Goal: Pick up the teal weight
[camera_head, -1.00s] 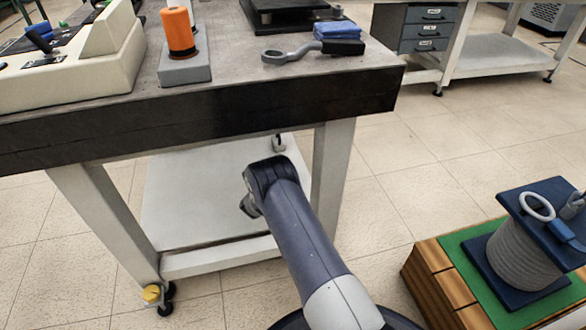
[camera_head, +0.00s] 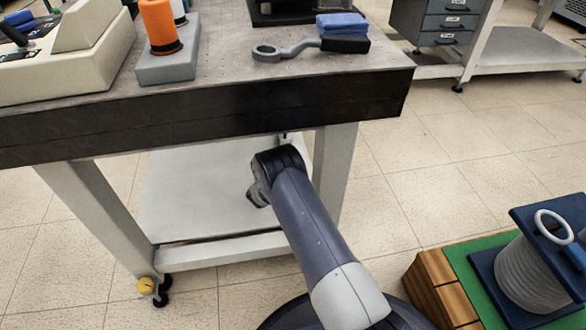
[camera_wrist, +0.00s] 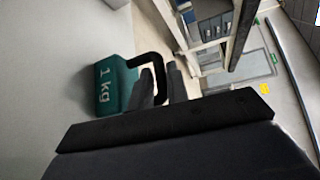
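The teal weight (camera_wrist: 117,90), marked "1 kg", is left of centre in the wrist view, with a black loop handle (camera_wrist: 147,58) on its right side. It appears to rest against a pale surface, with a dark shadow beside it. My gripper (camera_wrist: 161,88) is at the handle. One dark finger shows on the inner side of the handle's bar and the other on the outer side. Whether they press on the bar is not clear. In the head view my arm reaches down by the table's lower shelf (camera_head: 190,200); the gripper and weight are hidden there.
The table (camera_head: 230,113) with its thick dark edge stands above the shelf, its legs (camera_head: 333,165) on either side. A wooden crate (camera_head: 440,285) with a coil stands at right.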

